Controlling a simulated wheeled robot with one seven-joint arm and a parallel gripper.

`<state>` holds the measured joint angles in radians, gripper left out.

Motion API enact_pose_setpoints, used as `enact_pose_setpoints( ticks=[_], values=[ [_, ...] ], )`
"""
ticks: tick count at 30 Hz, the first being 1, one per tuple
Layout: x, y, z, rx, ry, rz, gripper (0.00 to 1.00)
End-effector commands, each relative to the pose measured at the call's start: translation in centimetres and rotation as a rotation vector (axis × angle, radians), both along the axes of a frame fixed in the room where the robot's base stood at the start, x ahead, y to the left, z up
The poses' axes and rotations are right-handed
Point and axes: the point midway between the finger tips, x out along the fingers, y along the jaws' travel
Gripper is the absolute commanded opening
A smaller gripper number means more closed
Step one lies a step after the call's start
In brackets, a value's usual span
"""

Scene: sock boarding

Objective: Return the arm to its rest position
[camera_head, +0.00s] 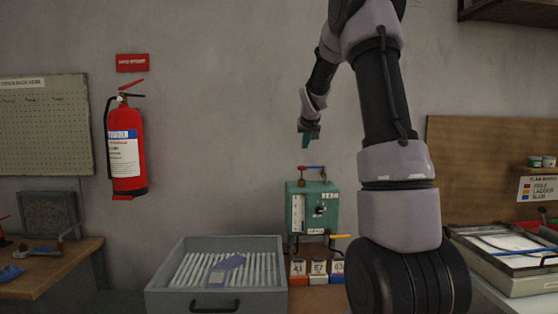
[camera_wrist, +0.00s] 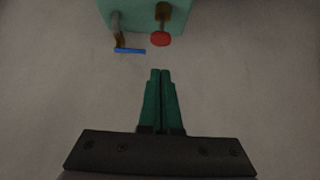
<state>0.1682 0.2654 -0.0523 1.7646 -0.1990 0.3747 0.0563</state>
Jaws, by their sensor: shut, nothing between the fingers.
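My arm rises in the right half of the head view and bends over at the top. My gripper (camera_head: 307,140) hangs from it, pointing down, above the green control box (camera_head: 320,207). In the wrist view my gripper (camera_wrist: 161,72) shows two green fingers pressed together with nothing between them. The green box (camera_wrist: 185,14) shows at the top of that view, apart from the fingertips. It has a red knob (camera_wrist: 160,39) and a blue lever (camera_wrist: 130,51).
A grey tray (camera_head: 215,301) with a row of pale slats and a purple-grey piece (camera_head: 227,268) stands below left. Numbered blocks (camera_head: 317,267) sit under the green box. A fire extinguisher (camera_head: 125,150) hangs on the wall. A framed tray (camera_head: 510,262) is at right. The air around my gripper is clear.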

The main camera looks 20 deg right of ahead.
Motion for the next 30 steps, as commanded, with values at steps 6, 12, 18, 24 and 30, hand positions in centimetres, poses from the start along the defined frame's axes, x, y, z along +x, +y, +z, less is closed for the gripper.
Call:
enact_pose_setpoints(
  ticks=[6,12,18,24,30],
  values=[
    [-1.5,0.9,1.0,0.016,0.001,-0.001,0.00],
    [-9.2,5.4,4.5,0.097,0.016,-0.001,0.00],
    [-19.6,10.5,6.3,0.205,0.048,0.009,0.00],
    [-30.0,15.0,5.6,0.306,0.088,0.033,0.00],
    [-37.8,17.9,3.5,0.384,0.125,0.057,0.00]
  ],
)
